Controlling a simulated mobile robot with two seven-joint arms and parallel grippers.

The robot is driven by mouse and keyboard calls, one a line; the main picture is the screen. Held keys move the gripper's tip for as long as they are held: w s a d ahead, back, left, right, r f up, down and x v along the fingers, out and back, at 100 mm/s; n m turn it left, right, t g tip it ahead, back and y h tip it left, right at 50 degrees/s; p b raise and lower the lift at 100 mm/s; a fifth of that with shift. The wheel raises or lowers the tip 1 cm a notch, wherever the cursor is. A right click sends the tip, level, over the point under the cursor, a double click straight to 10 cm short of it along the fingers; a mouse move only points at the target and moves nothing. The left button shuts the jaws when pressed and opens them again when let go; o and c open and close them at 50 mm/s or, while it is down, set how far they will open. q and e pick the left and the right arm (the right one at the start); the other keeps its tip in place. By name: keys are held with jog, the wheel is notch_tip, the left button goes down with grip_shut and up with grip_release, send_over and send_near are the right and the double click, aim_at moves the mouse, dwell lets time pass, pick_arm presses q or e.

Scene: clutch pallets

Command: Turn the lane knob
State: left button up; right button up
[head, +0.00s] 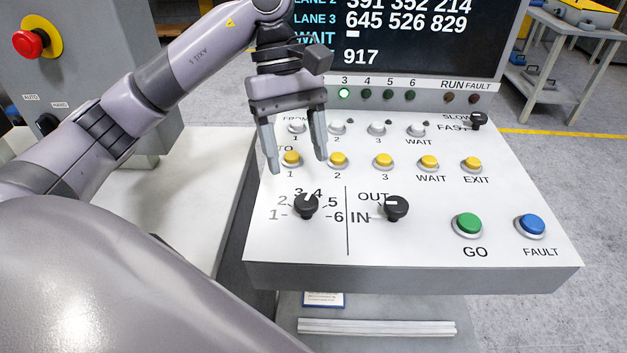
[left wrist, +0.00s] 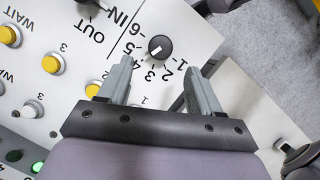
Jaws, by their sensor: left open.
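The lane knob (head: 306,206) is a round black knob with a pale pointer line, ringed by the numbers 1 to 6 on the white sloping panel (head: 510,190). Its line points up toward the 3 and 4; I cannot tell exactly which. The knob also shows in the left wrist view (left wrist: 160,47), just beyond and between the fingertips. My left gripper (head: 298,165) is open and empty, pointing down over the panel, its fingertips behind the knob and apart from it. It also shows in the left wrist view (left wrist: 158,68). My right gripper is not in view.
A black IN/OUT knob (head: 396,208) sits to the right. Yellow buttons (head: 384,160) and white buttons line the panel behind. A green GO button (head: 467,225) and blue FAULT button (head: 532,226) are at right. Above stands a screen (head: 430,40); the lamp under 3 (head: 344,94) is lit green.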

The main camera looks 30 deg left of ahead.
aim_at(305, 199)
pick_arm(q)
jog(key=shift+p+x, duration=0.5)
jog(key=shift+x, duration=2.85)
jog(key=shift+r, duration=0.1)
jog(key=c, duration=1)
